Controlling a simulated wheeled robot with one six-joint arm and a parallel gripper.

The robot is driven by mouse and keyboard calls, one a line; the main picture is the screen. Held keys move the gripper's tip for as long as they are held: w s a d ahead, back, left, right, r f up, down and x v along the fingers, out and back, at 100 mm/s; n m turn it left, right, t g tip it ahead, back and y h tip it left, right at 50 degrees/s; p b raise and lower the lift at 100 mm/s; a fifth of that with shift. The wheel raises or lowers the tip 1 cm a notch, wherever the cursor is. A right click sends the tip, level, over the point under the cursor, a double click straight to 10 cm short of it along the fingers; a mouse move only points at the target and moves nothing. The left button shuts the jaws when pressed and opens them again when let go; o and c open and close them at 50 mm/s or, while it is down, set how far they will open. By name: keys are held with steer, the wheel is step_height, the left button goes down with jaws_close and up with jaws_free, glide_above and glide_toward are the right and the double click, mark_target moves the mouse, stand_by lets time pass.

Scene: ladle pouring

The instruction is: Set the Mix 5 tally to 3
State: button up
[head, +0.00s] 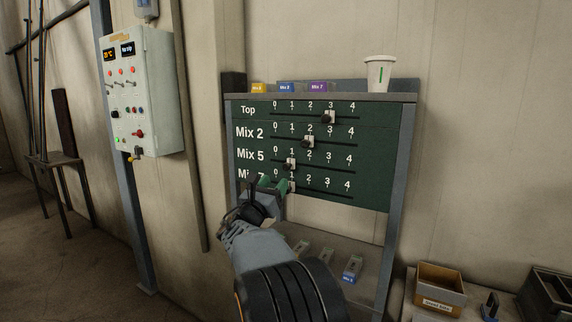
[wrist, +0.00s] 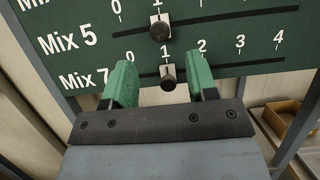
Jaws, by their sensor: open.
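The Mix 5 row is on the dark green tally board (head: 375,185). Its slider has a white plate and black knob (head: 289,164) and stands at 1. It also shows above my fingers in the wrist view (wrist: 160,29). My gripper (head: 274,184) is open, its green fingers in front of the Mix 7 row, below the Mix 5 slider. In the wrist view, the Mix 7 knob (wrist: 168,77), at 1, appears between the two fingertips (wrist: 158,85). I cannot tell whether the fingers reach around it. My gripper partly hides the Mix 7 label in the head view.
The Top slider (head: 328,117) stands at 3 and the Mix 2 slider (head: 308,141) near 2. A white cup (head: 379,73) stands on the board's top ledge. A control box (head: 142,95) hangs at left. A brown box (head: 439,288) sits at lower right.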

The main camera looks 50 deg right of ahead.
mark_target(286, 169)
steer(key=p+x, duration=0.2)
steer(key=x, duration=0.6)
steer(key=shift+d+p, duration=0.15)
steer(key=shift+p, duration=0.15)
steer(key=shift+c, duration=0.5)
jaws_close()
steer(key=shift+f, duration=0.1)
